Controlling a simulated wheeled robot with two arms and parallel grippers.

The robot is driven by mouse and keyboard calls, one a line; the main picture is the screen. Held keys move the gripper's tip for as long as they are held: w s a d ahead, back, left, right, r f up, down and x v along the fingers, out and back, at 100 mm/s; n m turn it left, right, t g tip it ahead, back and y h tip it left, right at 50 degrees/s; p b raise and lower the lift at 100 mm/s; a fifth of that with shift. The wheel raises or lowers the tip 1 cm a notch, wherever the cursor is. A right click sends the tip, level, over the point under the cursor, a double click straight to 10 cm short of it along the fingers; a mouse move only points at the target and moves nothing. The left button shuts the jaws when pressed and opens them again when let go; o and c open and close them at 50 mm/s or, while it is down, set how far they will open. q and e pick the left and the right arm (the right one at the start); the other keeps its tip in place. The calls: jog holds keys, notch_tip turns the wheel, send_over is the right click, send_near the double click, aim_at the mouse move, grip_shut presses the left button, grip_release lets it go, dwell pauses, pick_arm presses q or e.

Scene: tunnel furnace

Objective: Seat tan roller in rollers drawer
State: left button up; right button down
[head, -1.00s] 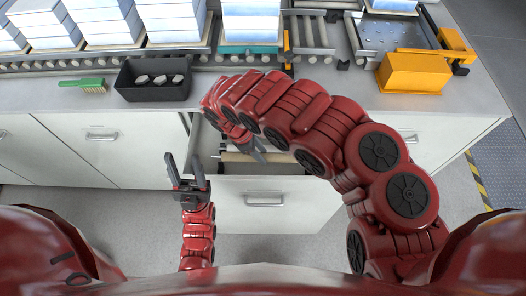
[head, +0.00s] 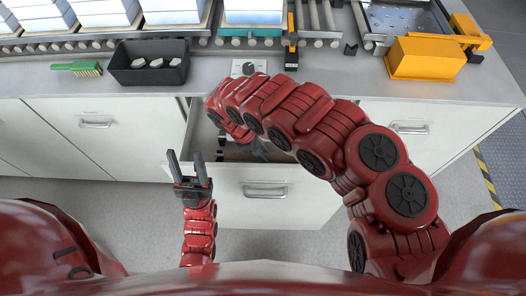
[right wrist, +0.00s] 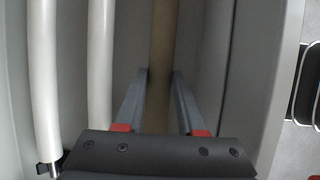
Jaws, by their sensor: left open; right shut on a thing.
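The rollers drawer (head: 264,192) stands open below the bench in the head view, its inside partly covered by my right arm. In the right wrist view the tan roller (right wrist: 164,40) runs lengthwise between the fingers of my right gripper (right wrist: 161,75), which is shut on it. The roller is inside or just over the drawer; I cannot tell whether it touches the bottom. Two pale rollers (right wrist: 100,60) lie parallel to its left. In the head view the right gripper (head: 260,150) is low at the drawer. My left gripper (head: 186,154) is open and empty, left of the drawer front.
On the bench are a black bin (head: 150,66) with pale pieces, a green brush (head: 76,68), an orange block (head: 424,59) and a roller conveyor with stacked white blocks (head: 256,12). Closed drawers (head: 98,138) flank the open one. The floor in front is clear.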

jog(key=shift+c, duration=2.2)
grip_release()
jog(key=b+v, duration=0.1)
jog(key=v, duration=1.6)
jog(key=shift+r, duration=0.2)
